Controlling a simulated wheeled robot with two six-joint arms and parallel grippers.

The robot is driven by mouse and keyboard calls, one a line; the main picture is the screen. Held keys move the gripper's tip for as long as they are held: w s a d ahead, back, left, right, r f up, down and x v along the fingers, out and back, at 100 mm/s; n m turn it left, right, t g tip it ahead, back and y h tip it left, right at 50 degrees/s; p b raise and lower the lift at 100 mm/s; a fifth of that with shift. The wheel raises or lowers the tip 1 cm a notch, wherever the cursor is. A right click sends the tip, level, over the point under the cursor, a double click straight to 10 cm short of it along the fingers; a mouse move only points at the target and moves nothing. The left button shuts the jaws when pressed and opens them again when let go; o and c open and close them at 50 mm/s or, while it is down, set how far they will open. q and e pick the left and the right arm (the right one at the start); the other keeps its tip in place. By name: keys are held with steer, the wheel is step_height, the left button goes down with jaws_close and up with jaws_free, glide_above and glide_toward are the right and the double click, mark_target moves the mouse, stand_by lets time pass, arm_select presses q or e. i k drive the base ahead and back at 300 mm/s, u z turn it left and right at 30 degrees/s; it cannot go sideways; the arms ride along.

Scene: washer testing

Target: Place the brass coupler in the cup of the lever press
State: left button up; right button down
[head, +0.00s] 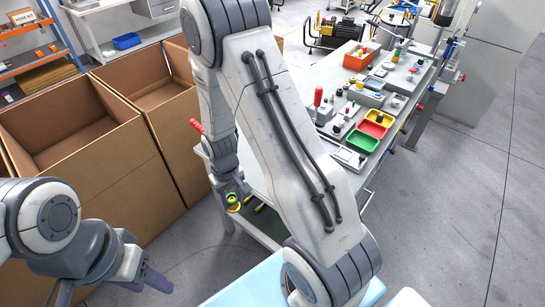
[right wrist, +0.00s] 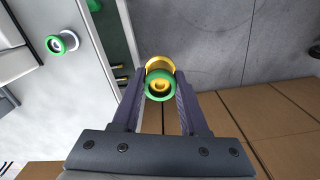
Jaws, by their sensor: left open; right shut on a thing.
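The brass coupler (right wrist: 158,65), a short round brass piece with a green ring, is between the two fingers of my right gripper (right wrist: 160,98), which is shut on it. In the head view the coupler (head: 233,203) shows small beside the near left end of the workbench, below my right arm, clear of the bench top. My left gripper (head: 152,280) is open and empty at the lower left, over the floor. A red-handled device (head: 318,97) stands on the bench and may be the lever press. Its cup cannot be made out, and my right arm hides part of the bench.
The workbench (head: 352,183) holds red, yellow and green trays (head: 355,141), an orange bin (head: 357,60) and several small fixtures. Large cardboard boxes (head: 105,150) stand left of it. A green-ringed white fitting (right wrist: 62,42) is on the bench. Open floor (head: 440,220) lies right.

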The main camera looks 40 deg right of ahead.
mark_target(344, 154)
steer(key=u, duration=1.35)
steer(key=k, duration=1.35)
steer(key=z, duration=1.45)
steer(key=i, duration=1)
steer(key=z, duration=0.05)
